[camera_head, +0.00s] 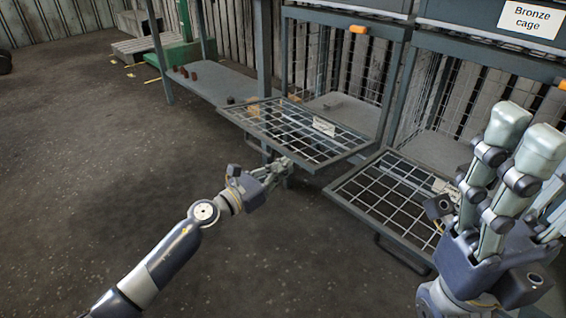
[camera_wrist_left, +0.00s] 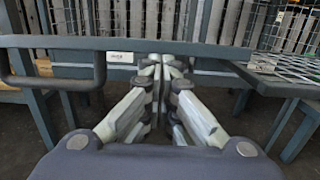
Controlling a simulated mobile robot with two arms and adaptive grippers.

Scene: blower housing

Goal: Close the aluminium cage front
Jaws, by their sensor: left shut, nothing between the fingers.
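Two wire-mesh cage fronts hang open, folded down nearly flat. The left cage front (camera_head: 290,130) carries a small pale label too small to read. The right one (camera_head: 385,205) belongs to the cage under the "Bronze cage" sign (camera_head: 531,19). My left gripper (camera_head: 283,166) is shut and empty, beside and just below the outer edge of the left front. In the left wrist view its fingers (camera_wrist_left: 165,62) meet in front of a front's edge bar (camera_wrist_left: 215,50); contact cannot be told. My right gripper (camera_head: 527,125) points up at the right, fingers apart and empty.
A dark handle (camera_wrist_left: 55,82) juts from the bar in the left wrist view. A grey shelf (camera_head: 215,80) with small brown pieces stands behind the left front. Cage posts (camera_head: 264,50) rise beside it.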

